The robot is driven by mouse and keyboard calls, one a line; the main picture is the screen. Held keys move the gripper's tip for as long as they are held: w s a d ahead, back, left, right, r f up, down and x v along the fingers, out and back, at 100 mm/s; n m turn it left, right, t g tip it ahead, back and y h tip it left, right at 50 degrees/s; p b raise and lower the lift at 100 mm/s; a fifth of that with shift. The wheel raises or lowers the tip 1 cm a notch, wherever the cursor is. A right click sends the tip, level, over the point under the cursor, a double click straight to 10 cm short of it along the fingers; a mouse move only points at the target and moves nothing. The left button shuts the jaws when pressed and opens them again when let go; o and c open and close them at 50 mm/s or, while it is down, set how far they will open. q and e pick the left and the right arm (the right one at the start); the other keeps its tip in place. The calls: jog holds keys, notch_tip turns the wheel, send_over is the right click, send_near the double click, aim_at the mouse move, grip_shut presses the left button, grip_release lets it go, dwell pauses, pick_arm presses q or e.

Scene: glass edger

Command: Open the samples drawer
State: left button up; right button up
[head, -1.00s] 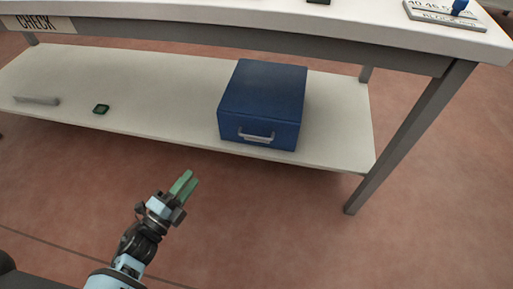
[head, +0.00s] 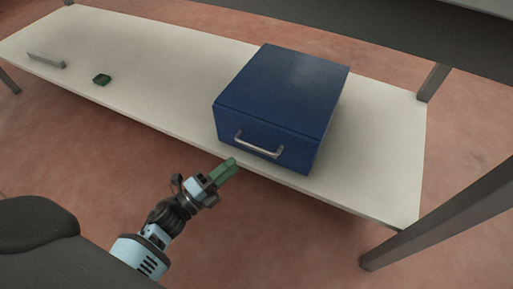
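The samples drawer is a blue box (head: 285,88) on the lower shelf of the bench. Its front faces me and carries a pale metal bar handle (head: 259,146). The front looks shut flush with the box. My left gripper (head: 230,167), with green fingers, is just in front of and below the left end of the handle, apart from it as far as I can tell. Its fingers look close together, and I see nothing between them. My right gripper is out of view.
The white lower shelf (head: 160,65) also holds a small dark green item (head: 102,80) and a grey bar (head: 46,60) at the left. The bench top's dark edge (head: 440,35) overhangs at the upper right. A grey leg (head: 440,222) stands at the right.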

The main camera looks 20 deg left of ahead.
pick_arm(q)
jog(key=b+x, duration=0.2)
jog(key=x, duration=0.5)
jog(key=shift+w+d, duration=0.2)
jog(key=shift+w, duration=0.1)
jog(key=c, duration=0.7)
